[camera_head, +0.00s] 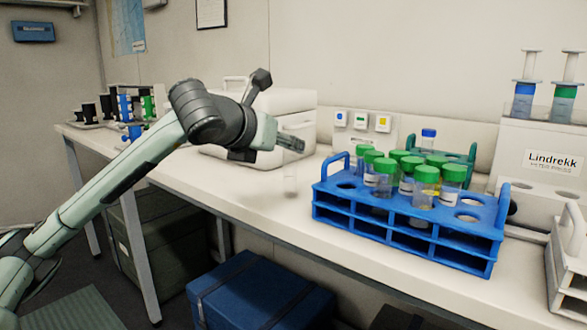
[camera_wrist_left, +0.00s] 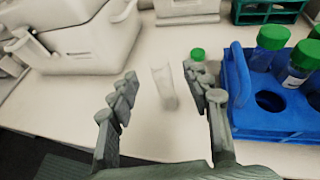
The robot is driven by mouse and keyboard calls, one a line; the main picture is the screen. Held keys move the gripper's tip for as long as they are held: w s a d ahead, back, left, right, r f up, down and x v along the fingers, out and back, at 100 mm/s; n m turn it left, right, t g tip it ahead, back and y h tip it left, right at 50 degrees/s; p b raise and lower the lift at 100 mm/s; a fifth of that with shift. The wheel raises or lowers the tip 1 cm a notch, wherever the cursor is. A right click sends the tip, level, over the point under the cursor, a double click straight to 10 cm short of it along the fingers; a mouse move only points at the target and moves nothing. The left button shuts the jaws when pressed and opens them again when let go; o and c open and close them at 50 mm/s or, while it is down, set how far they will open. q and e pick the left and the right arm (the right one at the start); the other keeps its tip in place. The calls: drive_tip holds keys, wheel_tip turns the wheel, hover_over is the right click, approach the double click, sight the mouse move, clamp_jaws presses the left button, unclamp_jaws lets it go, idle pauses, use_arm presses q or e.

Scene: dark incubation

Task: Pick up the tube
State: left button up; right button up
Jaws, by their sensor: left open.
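A clear, colourless tube (camera_head: 291,182) stands on the white bench to the left of the blue rack. It has no visible cap, and it looks faint against the bench. In the left wrist view the tube (camera_wrist_left: 165,88) shows between the fingertips, beyond them and slightly tilted in the picture. My left gripper (camera_head: 290,144) is open and empty, above the tube and apart from it. Its two fingers also show in the left wrist view (camera_wrist_left: 160,80). My right gripper is not in view.
A blue rack (camera_head: 400,235) with several green-capped tubes stands right of the tube. A green rack (camera_head: 466,158) is behind it. A green cap (camera_wrist_left: 197,54) shows beside the right-hand finger, its lower part hidden. A white box (camera_head: 270,105) stands behind my gripper.

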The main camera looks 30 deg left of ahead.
sight(290, 170)
use_arm(q)
drive_tip(key=p+x, duration=0.1)
drive_tip(key=x, duration=0.3)
drive_tip(key=shift+w+f, duration=0.2)
drive_tip(key=shift+f, duration=0.05)
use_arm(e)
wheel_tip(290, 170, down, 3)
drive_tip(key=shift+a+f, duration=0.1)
use_arm(q)
drive_tip(key=shift+c, duration=0.2)
drive_tip(key=c, duration=1)
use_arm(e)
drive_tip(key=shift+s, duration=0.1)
